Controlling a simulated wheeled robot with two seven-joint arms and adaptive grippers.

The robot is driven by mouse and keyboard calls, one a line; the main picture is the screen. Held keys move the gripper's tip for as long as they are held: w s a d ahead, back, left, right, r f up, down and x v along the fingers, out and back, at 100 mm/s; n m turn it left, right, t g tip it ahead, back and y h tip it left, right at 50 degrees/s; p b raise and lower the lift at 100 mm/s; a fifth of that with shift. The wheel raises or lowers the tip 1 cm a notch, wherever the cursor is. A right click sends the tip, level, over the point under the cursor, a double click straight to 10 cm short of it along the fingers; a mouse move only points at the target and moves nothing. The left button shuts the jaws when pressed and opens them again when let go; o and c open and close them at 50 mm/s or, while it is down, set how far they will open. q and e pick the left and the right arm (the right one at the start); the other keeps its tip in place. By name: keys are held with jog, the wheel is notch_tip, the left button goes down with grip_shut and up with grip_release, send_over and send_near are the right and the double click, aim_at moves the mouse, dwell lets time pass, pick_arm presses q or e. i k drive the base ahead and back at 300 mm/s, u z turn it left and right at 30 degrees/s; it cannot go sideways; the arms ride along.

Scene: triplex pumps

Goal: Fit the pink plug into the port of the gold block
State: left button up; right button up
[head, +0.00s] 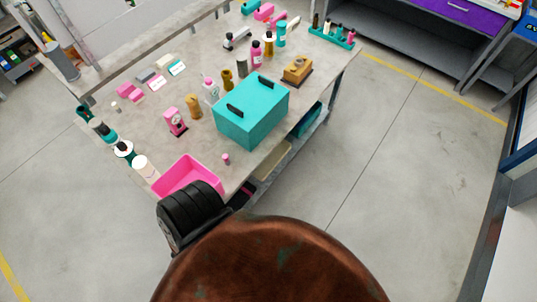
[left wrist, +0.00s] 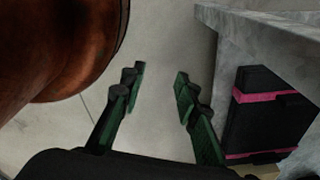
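A small pink plug (head: 226,158) stands on the grey table near its front edge, between the pink tray and the teal box. The gold block (head: 297,69) sits on a dark base near the table's right edge, behind the teal box. Its port is too small to make out. My left gripper shows in the left wrist view (left wrist: 158,90) with its two green-padded fingers apart and nothing between them. It is beside the table's edge over the floor, away from the plug and block. My right gripper is in neither view.
A teal box (head: 245,122) with black handles stands between plug and block. A pink tray (head: 188,178) lies at the table's near corner. Bottles and small items crowd the table (head: 150,118). A black case with pink bands (left wrist: 265,120) is below the tabletop. Floor at right is clear.

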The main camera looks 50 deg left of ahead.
aim_at(296, 73)
jog(key=z, duration=0.35)
jog(key=i, duration=2)
jog(key=u, duration=3.8)
